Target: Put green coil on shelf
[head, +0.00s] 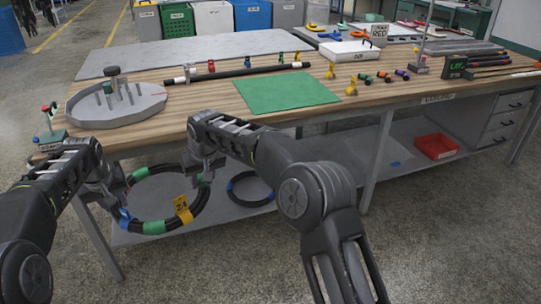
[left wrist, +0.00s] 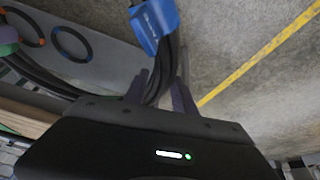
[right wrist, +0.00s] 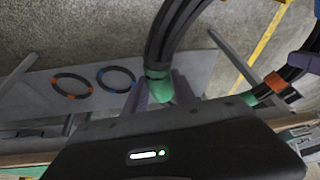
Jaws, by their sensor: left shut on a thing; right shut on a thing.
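The green coil (head: 154,228) is a large black hose ring with green tape bands, a blue band and a yellow tag (head: 183,209). My left gripper (head: 120,205) is shut on its left side near the blue band, which shows large in the left wrist view (left wrist: 155,25). My right gripper (head: 204,172) is shut on its upper right side, at a green band (right wrist: 158,88). The coil hangs between both grippers in front of the bench's lower shelf (head: 225,212); I cannot tell if it touches the shelf.
A blue-banded coil (head: 251,188) lies on the shelf, and an orange-banded coil (right wrist: 72,86) lies beside it. A red tray (head: 436,146) sits at the shelf's right. The bench top (head: 200,105) above holds a green mat (head: 287,92) and tools. A bench leg (head: 377,160) divides the front.

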